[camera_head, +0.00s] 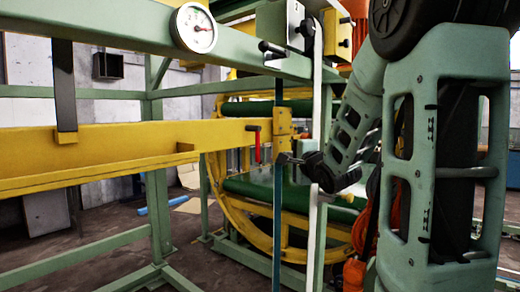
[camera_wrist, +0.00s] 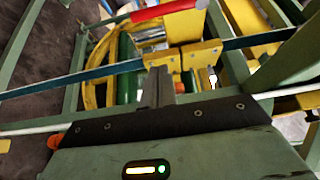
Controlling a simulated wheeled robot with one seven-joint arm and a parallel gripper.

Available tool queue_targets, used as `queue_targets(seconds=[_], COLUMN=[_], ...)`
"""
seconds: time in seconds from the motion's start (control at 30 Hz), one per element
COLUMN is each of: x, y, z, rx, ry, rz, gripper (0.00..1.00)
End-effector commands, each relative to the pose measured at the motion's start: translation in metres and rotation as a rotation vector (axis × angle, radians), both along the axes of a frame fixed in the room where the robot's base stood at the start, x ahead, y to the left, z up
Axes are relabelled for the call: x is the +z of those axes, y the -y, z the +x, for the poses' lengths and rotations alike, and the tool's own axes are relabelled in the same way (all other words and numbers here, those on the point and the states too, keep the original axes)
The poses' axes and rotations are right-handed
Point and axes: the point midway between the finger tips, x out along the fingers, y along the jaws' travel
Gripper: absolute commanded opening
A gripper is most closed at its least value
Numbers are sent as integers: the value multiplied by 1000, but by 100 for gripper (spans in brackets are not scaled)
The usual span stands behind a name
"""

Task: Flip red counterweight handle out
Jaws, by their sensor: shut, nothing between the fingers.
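The red counterweight handle (camera_head: 257,150) hangs down at the right end of the yellow beam, by a black pin in the head view. In the wrist view the red handle (camera_wrist: 166,10) lies across the top edge, beyond the fingers. My gripper (camera_head: 284,158) is just right of the handle in the head view, apart from it, beside the yellow bracket (camera_head: 283,127). In the wrist view my gripper (camera_wrist: 156,72) has its fingers together and empty, below the yellow bracket blocks (camera_wrist: 184,56). Whether the fingertips touch the bracket is unclear.
The yellow beam (camera_head: 100,150) runs in from the left. A teal strip (camera_head: 277,220) and a white post (camera_head: 314,230) stand close to my gripper. A green rail (camera_head: 120,40) with a dial gauge (camera_head: 194,27) crosses above. A yellow ring frame (camera_head: 235,215) stands behind.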

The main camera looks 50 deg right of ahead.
Motion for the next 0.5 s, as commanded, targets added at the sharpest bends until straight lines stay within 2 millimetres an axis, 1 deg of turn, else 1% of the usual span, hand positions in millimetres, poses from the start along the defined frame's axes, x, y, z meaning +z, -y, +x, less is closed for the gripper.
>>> queue_targets(seconds=[0.33,0.43,0.5], x=[1,1,2], y=[1,3,7], z=[0,5,11], rx=[-1,-1,-1], ry=[4,3,3], rz=[2,2,2], gripper=[0,0,0])
